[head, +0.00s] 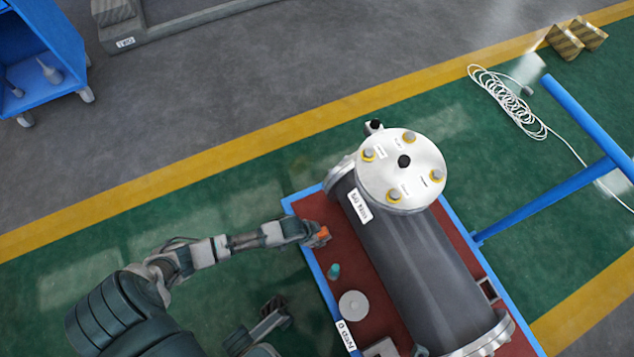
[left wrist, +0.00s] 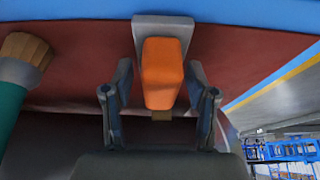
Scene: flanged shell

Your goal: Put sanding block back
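The orange sanding block (head: 322,234) is at the left edge of the cart's red top, at the tip of my left gripper (head: 314,236). In the left wrist view the sanding block (left wrist: 162,75) stands between the two fingers of my left gripper (left wrist: 160,85). A gap shows between the block and the left finger; the right finger is very close to it. A grey piece (left wrist: 163,24) is directly behind the block; whether they are joined is unclear. My right gripper (head: 274,304) seems to be the dark one low in the head view, beside the cart; its fingers are too small to read.
A flanged grey shell (head: 415,260) fills most of the blue-edged cart. A teal-handled brush (head: 333,271), also in the left wrist view (left wrist: 14,90), and a pale disc (head: 353,305) lie nearby. A blue handle (head: 540,203) extends right; coiled white cable (head: 508,103) lies on the floor.

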